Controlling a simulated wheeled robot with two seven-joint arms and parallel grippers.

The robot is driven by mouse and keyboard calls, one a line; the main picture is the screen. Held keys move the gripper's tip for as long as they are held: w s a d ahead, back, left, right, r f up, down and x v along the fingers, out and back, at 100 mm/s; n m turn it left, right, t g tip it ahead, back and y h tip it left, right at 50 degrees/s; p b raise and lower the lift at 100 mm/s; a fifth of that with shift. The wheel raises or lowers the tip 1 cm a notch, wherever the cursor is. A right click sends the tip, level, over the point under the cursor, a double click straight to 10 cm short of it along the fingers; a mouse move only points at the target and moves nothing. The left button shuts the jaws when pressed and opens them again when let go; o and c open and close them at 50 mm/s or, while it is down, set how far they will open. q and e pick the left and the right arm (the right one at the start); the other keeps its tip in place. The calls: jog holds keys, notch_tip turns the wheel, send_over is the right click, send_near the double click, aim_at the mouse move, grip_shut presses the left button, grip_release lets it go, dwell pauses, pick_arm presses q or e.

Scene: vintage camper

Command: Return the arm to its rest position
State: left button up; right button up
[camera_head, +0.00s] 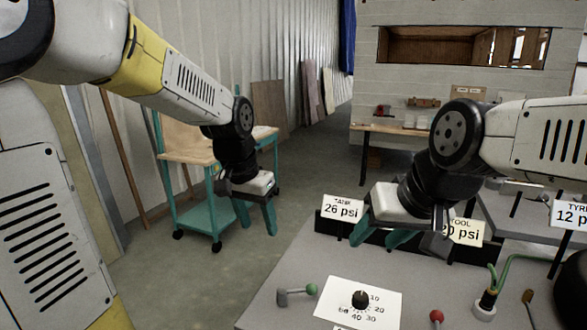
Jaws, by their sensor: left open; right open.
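My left gripper (256,218) hangs over the floor left of the grey panel table, in front of a teal cart. Its teal fingers point down and are apart, with nothing between them. My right gripper (385,238) is above the far edge of the table, between the "26 psi" sign (342,208) and the "TOOL" sign (467,231). Its teal fingers are apart and appear empty. My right wrist covers part of the "TOOL" sign.
A "TYRE" sign (570,215) stands right. The teal cart (197,213) stands behind my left gripper. Floor between is clear.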

pick_arm(q)
jog(key=s+a+r+n+t, duration=0.2)
jog(key=s+a, duration=0.1)
jog(key=s, duration=0.3)
jog(key=s+a+r+n+t, duration=0.1)
jog(key=s+a+r+n, duration=0.1)
jog(key=s, duration=0.5)
jog(key=shift+a+r+n+t+h, duration=0.3)
jog(key=shift+a+r+t, duration=0.15)
jog(key=shift+a, duration=0.25)
